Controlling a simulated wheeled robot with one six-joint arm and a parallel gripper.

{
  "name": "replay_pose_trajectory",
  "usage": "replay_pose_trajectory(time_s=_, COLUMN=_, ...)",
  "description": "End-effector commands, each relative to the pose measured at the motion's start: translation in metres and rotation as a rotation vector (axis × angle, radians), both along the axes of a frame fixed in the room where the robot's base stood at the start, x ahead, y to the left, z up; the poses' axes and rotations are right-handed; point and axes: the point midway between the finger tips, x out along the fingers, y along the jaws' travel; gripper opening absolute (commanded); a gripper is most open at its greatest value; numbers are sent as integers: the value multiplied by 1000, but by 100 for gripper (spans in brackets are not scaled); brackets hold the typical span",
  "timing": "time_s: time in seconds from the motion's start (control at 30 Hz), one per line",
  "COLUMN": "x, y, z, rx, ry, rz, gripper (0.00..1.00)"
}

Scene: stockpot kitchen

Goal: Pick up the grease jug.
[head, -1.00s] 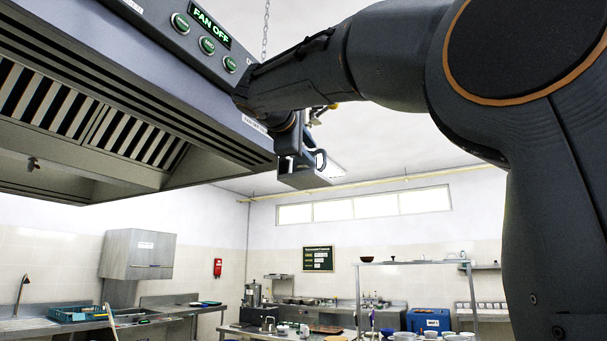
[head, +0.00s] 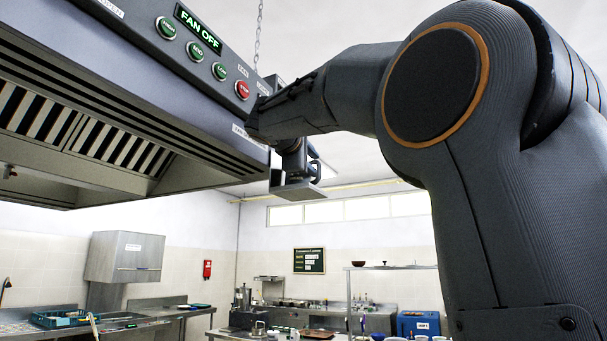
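I cannot make out a grease jug anywhere in the head view. My arm reaches from the right across to the front right corner of the extractor hood (head: 150,110). My gripper (head: 295,166) is at the arm's far end, small, just right of and below that corner. A dark curved part shows at its right side. A grey, flat-bottomed shape (head: 297,191) appears directly below the gripper. I cannot tell whether it is held or only lies behind. The fingertips cannot be made out.
The hood fills the upper left, close to my arm; its panel reads "FAN OFF". Far off are a wall cabinet (head: 126,257), a blue crate (head: 58,318), a blue box (head: 418,323) and a shelf rack (head: 392,268). Open air lies below the hood.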

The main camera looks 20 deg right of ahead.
Motion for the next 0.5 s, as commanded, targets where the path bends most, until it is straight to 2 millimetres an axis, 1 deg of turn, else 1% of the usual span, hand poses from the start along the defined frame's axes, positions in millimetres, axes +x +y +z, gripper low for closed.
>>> replay_pose_trajectory(time_s=0.27, x=3, y=-2, z=-1, rx=0, ry=0, rz=2, gripper=32)
replay_pose_trajectory(time_s=0.33, x=3, y=-2, z=-1, rx=0, ry=0, rz=2, gripper=24)
replay_pose_trajectory(time_s=0.47, x=3, y=-2, z=0, rx=0, ry=0, rz=2, gripper=2)
replay_pose_trajectory(time_s=0.5, x=3, y=-2, z=0, rx=0, ry=0, rz=2, gripper=0)
